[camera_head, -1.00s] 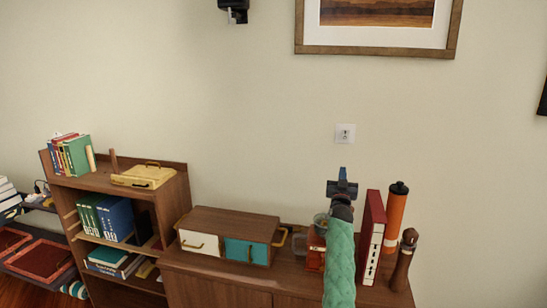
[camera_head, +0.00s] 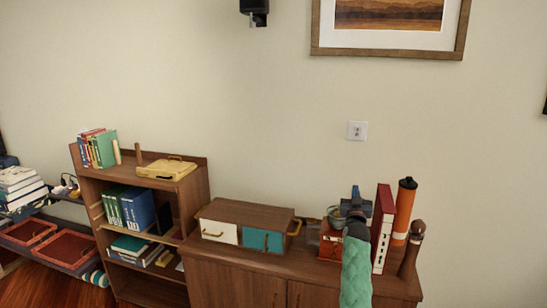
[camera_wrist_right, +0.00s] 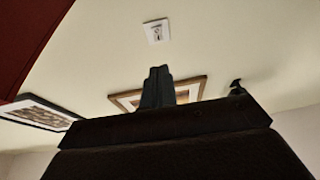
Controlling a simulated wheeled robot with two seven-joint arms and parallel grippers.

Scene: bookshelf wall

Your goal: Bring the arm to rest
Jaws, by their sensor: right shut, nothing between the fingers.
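My right arm, in a green sleeve, comes up from the bottom of the head view. Its gripper (camera_head: 355,197) points up in front of the wall, above the low cabinet and just left of the red book (camera_head: 382,228). In the right wrist view the gripper's fingers (camera_wrist_right: 158,85) are together, with nothing between them. The wall and the framed picture (camera_wrist_right: 190,90) lie beyond the fingers there. My left gripper is not in view.
The low cabinet (camera_head: 235,280) bears a small drawer box (camera_head: 246,215), a coffee grinder (camera_head: 331,243), an orange cylinder (camera_head: 403,212) and a dark wooden mill (camera_head: 411,250). A bookshelf (camera_head: 190,200) stands left. The wall above is clear around the outlet (camera_head: 357,131).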

